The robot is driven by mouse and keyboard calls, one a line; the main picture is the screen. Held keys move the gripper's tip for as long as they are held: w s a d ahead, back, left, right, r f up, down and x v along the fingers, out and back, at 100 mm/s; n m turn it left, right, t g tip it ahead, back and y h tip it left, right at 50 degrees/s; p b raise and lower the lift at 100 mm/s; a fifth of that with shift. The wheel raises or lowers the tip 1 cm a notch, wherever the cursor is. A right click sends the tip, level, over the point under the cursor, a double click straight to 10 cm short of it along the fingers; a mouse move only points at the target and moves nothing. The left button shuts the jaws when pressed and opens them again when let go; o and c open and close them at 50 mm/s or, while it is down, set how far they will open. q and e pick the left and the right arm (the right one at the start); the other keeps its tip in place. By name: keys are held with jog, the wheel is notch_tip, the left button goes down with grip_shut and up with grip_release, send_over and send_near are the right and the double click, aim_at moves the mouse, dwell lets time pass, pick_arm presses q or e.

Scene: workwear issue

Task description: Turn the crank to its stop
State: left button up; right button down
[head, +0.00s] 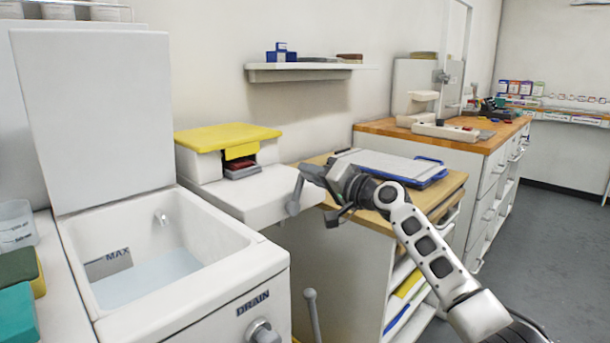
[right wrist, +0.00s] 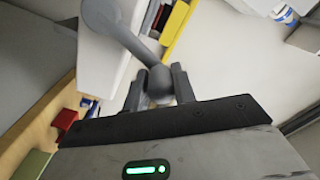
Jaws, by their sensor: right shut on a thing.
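The grey crank (head: 294,198) is on the right side of a white machine with a yellow top (head: 228,138). In the right wrist view the crank arm (right wrist: 127,38) runs from a round hub at the top down to its grip. My right gripper (head: 312,173) reaches in from the right. In the right wrist view its two fingers (right wrist: 160,87) are shut on the crank's grip, one on each side. The gripper partly hides the crank's grip end in the head view. My left gripper is not in view.
An open white sink (head: 270,262) with water and a raised lid stands at left. A grey rod with a round top (head: 310,295) rises below the machine. A wooden-topped cabinet with a blue-edged tray (head: 440,178) is behind my right arm. Open floor lies to the right.

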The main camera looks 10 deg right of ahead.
jog(key=f+m, duration=0.1)
jog(key=w+d+f+m, duration=0.1)
jog(key=m, duration=0.1)
jog(key=shift+d+m, duration=0.25)
jog(key=shift+m, duration=0.05)
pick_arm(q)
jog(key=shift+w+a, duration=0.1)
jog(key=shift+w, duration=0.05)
pick_arm(e)
jog(key=shift+w+d+f+m, duration=0.2)
jog(key=shift+d+f+m, duration=0.15)
jog(key=shift+m, duration=0.35)
jog(key=shift+w+d+f+m, duration=0.2)
jog(key=shift+f+m, duration=0.15)
jog(key=shift+m, duration=0.35)
jog(key=c, duration=1.2)
grip_release()
jog(key=shift+o, duration=0.2)
jog(key=shift+d+r, duration=0.1)
jog(key=shift+r, duration=0.05)
jog(key=shift+d, duration=0.1)
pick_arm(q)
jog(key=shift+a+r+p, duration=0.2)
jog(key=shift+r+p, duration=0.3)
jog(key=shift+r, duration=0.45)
pick_arm(e)
jog(key=v, duration=1.6)
